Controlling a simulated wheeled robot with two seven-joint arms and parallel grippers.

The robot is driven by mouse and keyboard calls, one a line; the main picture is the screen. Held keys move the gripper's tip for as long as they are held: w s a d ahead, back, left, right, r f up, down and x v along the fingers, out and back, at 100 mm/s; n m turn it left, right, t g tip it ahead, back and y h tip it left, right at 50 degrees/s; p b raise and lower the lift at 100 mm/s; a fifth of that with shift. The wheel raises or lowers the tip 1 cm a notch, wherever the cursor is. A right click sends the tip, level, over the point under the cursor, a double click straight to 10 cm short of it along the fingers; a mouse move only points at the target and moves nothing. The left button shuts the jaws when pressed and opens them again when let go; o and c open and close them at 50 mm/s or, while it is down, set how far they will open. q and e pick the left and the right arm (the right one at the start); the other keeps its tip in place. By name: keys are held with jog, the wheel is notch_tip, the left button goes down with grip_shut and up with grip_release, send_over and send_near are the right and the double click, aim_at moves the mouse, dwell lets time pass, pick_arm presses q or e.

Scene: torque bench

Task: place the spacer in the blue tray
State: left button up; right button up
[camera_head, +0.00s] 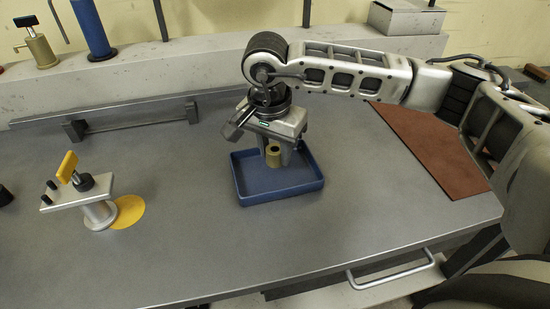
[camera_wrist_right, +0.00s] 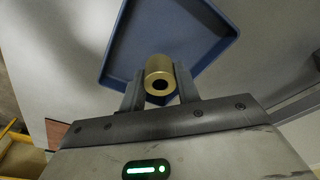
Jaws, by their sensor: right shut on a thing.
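The spacer (camera_head: 273,156) is a short brass-coloured hollow cylinder. My right gripper (camera_head: 276,158) is shut on it, over the blue tray (camera_head: 284,193). In the right wrist view the spacer (camera_wrist_right: 160,77) sits between the two fingers of my right gripper (camera_wrist_right: 160,88), its bore facing the camera. The blue tray (camera_wrist_right: 180,25) lies beyond it in that view, with an empty floor where it shows. I cannot tell whether the spacer touches the tray floor. My left gripper is not in view.
A fixture with a yellow-handled knob (camera_head: 80,190) stands at the left beside a yellow disc (camera_head: 128,211). A brown mat (camera_head: 432,150) lies at the right. A low rail (camera_head: 130,124) runs behind. The bench (camera_head: 200,250) is clear in front of the tray.

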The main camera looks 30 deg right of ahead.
aim_at(275, 161)
notch_tip(275, 161, down, 3)
jog(key=shift+d+r, duration=0.1)
jog(key=shift+r, duration=0.1)
jog(key=shift+f, duration=0.2)
jog(key=shift+f, duration=0.1)
jog(key=shift+f, duration=0.15)
jog(key=o, duration=1.1)
jog(key=shift+c, duration=0.2)
